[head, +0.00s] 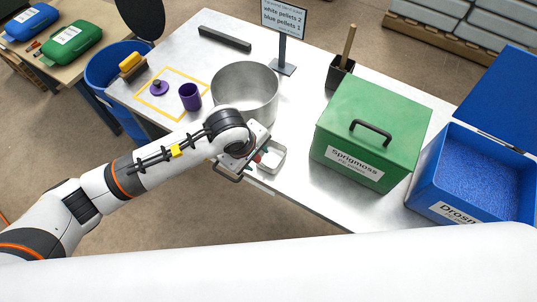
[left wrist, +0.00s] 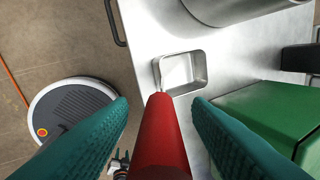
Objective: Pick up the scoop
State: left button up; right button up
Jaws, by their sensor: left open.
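The scoop has a shallow metal pan (head: 271,158) and a red handle, and it is at the table's front edge. In the left wrist view its pan (left wrist: 182,73) lies beyond the fingertips, and its red handle (left wrist: 160,140) extends toward the camera. My left gripper (left wrist: 158,106) is open, with its two teal fingers on either side of the handle and visible gaps between. In the head view my left gripper (head: 254,157) hides most of the handle, with only a bit of red showing. My right gripper is not in view.
A steel pot (head: 245,92) stands just behind the scoop. A green Sprigmoss box (head: 372,130) is to its right, and a blue pellet bin (head: 470,185) is further right. A purple cup (head: 190,97), a sign (head: 284,20) and a black holder (head: 340,72) are also on the table.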

pick_arm(q)
jog(key=shift+f, duration=0.2)
grip_shut()
jog(key=shift+r, duration=0.15)
